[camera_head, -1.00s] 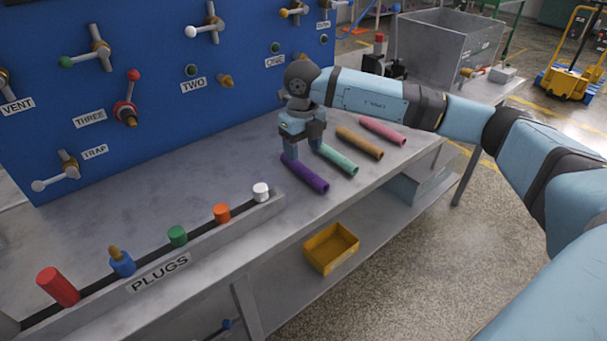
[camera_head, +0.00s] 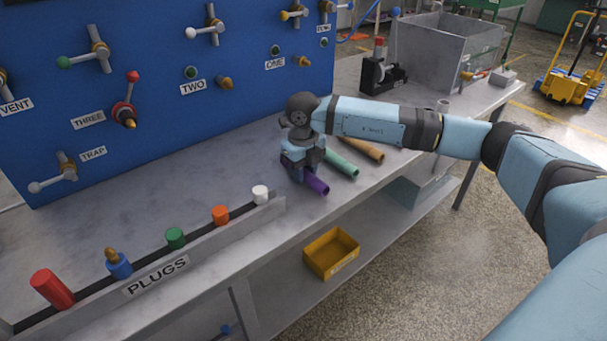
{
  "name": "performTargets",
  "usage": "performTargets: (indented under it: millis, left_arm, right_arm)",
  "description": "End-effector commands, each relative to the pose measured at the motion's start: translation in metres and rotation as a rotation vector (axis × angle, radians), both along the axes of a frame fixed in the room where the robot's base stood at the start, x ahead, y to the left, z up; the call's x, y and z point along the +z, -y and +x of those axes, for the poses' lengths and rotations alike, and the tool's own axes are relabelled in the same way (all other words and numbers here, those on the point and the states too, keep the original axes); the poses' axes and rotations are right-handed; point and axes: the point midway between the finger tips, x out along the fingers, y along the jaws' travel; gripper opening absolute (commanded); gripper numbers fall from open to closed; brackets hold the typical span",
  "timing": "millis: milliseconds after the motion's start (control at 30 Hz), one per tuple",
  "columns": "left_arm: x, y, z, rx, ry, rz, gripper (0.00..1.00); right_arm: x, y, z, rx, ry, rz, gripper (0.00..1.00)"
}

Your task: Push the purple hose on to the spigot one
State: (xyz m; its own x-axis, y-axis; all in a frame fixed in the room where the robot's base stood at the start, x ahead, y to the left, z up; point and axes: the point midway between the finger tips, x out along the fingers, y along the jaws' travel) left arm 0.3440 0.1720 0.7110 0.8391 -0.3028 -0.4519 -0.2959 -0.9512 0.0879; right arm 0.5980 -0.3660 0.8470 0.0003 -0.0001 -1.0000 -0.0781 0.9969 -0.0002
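The purple hose (camera_head: 316,184) lies on the grey bench; its near end shows and its far part is hidden by my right gripper (camera_head: 298,175). The gripper points down, low over the hose's far part. Its fingertips are too small and covered to tell whether they are closed on the hose. Spigot one is a brass nozzle (camera_head: 303,62) on the blue panel, right of the label ONE (camera_head: 275,64), above and behind the gripper. My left gripper is out of view.
A green hose (camera_head: 340,163) and a tan hose (camera_head: 362,146) lie right of the purple one, partly under my arm. The plug rack (camera_head: 165,272) runs along the front left. Spigot two (camera_head: 224,83) and several valves stick out from the panel. The bench between is clear.

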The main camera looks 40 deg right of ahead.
Motion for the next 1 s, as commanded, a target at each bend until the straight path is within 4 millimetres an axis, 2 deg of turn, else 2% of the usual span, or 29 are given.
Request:
performTargets:
  millis: [33, 100, 1000]
  left_arm:
    - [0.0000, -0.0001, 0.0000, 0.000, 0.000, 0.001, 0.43]
    - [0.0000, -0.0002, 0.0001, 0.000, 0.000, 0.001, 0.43]
    - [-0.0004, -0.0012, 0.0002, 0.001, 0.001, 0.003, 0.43]
  right_arm:
    - [0.0001, 0.0000, 0.0000, 0.000, 0.000, 0.000, 0.15]
    - [0.0001, 0.0000, 0.0000, 0.000, 0.000, 0.000, 0.04]
    - [-0.0010, 0.0000, -0.0004, 0.000, -0.002, 0.000, 0.04]
